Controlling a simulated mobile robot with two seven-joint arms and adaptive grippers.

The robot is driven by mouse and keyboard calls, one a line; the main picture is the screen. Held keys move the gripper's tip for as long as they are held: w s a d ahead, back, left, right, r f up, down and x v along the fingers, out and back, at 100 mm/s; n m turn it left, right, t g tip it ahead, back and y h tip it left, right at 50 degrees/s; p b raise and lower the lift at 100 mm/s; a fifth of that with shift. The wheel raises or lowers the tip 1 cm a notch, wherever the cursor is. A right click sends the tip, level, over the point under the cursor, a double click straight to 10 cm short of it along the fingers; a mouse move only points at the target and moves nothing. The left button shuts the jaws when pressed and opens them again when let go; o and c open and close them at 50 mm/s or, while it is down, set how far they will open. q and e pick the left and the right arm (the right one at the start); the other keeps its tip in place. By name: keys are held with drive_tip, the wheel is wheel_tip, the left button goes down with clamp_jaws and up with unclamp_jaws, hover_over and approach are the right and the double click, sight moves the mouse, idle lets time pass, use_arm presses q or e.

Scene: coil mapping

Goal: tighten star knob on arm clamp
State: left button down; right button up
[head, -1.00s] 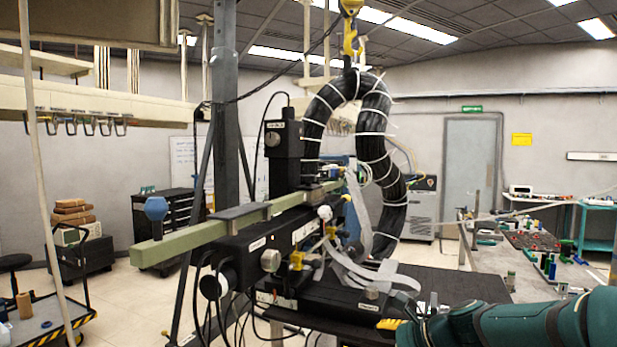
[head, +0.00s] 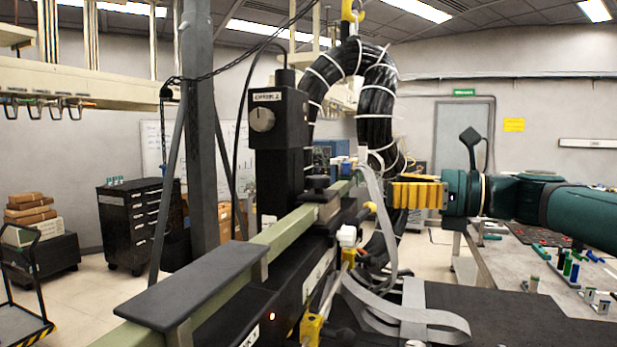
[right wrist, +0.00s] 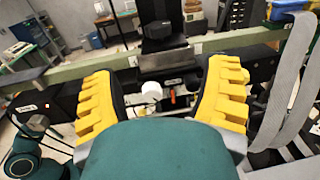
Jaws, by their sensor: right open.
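The black star knob (head: 318,184) sits on top of the arm clamp (head: 322,203) on the pale green beam (head: 278,235). In the right wrist view, the dark knob (right wrist: 163,37) stands upright above the beam, beyond and between the fingertips. My right gripper (head: 398,195) has yellow ribbed fingers and is right of the knob in the head view, apart from it. In the right wrist view my right gripper (right wrist: 167,75) is open, with nothing between its fingers. My left gripper is not in view.
A black cable loop (head: 372,100) hangs behind the clamp. A black box with a dial (head: 278,135) stands left of the knob. A bench with small parts (head: 530,255) is at right.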

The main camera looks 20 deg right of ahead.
sight(320, 177)
drive_tip(key=x, duration=1.3)
drive_tip(key=shift+w+a+r+p, duration=0.1)
drive_tip(key=shift+a+r+p, duration=0.05)
drive_tip(key=shift+a+p, duration=0.2)
drive_tip(key=c, duration=1.2)
